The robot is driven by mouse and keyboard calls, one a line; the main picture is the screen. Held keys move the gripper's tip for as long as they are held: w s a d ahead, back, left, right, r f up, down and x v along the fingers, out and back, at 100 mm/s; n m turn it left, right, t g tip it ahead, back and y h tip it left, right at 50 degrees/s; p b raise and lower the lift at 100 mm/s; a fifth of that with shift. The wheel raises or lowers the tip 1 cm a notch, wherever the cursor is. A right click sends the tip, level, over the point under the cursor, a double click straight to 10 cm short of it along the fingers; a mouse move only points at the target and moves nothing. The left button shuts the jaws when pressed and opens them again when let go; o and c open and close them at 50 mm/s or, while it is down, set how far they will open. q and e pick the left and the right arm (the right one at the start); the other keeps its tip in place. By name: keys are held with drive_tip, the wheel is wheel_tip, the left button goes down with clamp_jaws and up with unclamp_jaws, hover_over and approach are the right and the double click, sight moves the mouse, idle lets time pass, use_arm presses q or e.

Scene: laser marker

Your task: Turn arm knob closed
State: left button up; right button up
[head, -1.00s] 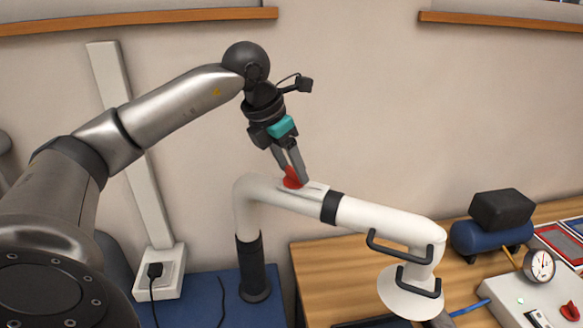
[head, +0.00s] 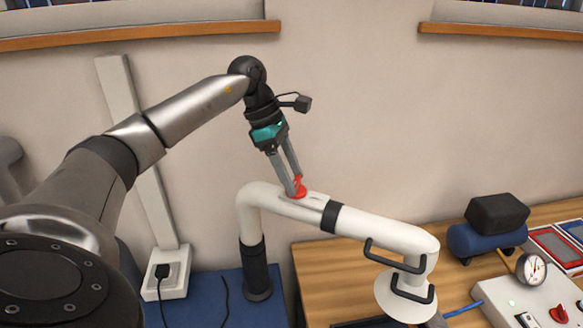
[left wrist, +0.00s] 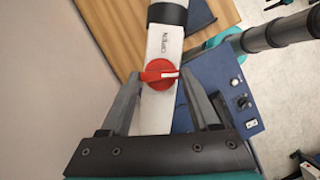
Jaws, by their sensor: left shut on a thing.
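The red arm knob (head: 299,188) sits on top of the white extraction arm (head: 382,228), near its bend. My left gripper (head: 297,192) points down onto it from above, shut on the knob. In the left wrist view the round red knob (left wrist: 158,75) lies between the two fingertips, its white pointer lying across the arm toward the right finger. Dark lettering that seems to read OPEN (left wrist: 179,38) is on the white tube beyond the knob.
The white arm rises from a dark post (head: 255,268) on a blue surface and ends in a hood with black handles (head: 400,275). A wooden table (head: 330,262) holds a blue compressor (head: 487,240) and a gauge (head: 532,267).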

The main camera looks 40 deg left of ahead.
use_arm(q)
drive_tip(key=shift+w+r+m+g+p, duration=0.15)
drive_tip(key=shift+m+g+p, duration=0.25)
drive_tip(key=shift+m, duration=0.7)
drive_tip(key=o, duration=1.4)
drive_tip(key=shift+c, duration=0.2)
drive_tip(key=p+v, duration=0.2)
drive_tip(key=v, duration=1.3)
drive_tip(key=shift+a, duration=0.3)
